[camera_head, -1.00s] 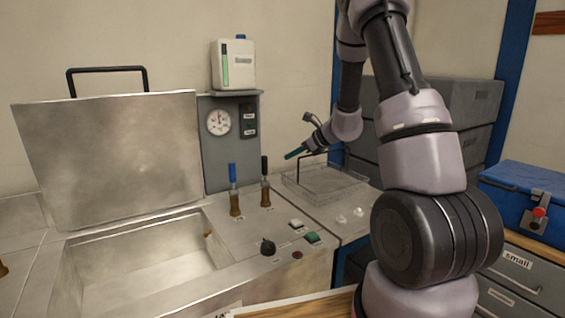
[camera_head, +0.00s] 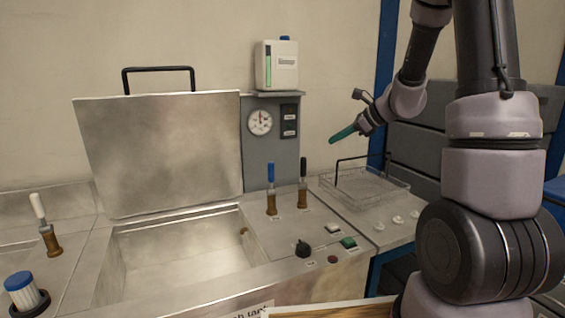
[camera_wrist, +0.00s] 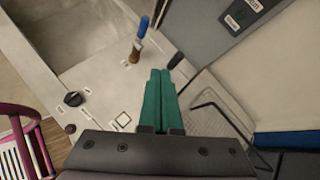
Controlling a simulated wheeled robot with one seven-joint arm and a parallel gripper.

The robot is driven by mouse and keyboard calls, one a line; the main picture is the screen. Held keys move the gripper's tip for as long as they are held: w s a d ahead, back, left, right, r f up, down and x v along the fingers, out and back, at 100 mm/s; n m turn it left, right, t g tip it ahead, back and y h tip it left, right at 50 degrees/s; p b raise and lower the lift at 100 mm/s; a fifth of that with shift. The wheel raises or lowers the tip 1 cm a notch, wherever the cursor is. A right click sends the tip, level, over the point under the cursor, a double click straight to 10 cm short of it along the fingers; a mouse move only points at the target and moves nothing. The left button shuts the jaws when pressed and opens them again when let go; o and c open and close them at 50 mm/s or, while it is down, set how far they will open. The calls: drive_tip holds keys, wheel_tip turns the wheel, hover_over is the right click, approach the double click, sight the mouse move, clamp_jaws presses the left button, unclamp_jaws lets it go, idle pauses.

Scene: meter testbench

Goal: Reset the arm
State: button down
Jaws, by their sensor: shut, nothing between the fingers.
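My gripper (camera_head: 343,134) is raised in the air above the right part of the metal bench, to the right of the gauge panel. Its green fingers are shut together with nothing between them, and they also show in the wrist view (camera_wrist: 160,100). My arm bends down from the upper right of the head view. The gripper hangs above the wire basket (camera_head: 365,185) and touches nothing that I can see.
The tank (camera_head: 185,262) has its lid (camera_head: 160,155) raised. A blue-handled lever (camera_head: 271,190) and a black-handled lever (camera_head: 303,185) stand beside it. A white canister (camera_head: 277,66) sits on the gauge panel (camera_head: 270,145). A white-handled lever (camera_head: 44,225) is at the left.

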drive_tip(key=s+r+n+h, duration=0.2)
drive_tip(key=s+r+n, duration=0.2)
drive_tip(key=s, duration=0.5)
drive_tip(key=s+r+n+h, duration=0.2)
drive_tip(key=s+r+n, duration=0.2)
drive_tip(key=s+n, duration=0.4)
drive_tip(key=s+r+n+h, duration=0.2)
drive_tip(key=s+r+n, duration=0.2)
drive_tip(key=s, duration=0.7)
drive_tip(key=n, duration=0.2)
drive_tip(key=shift+r+n, duration=0.4)
drive_tip(key=shift+w, duration=0.1)
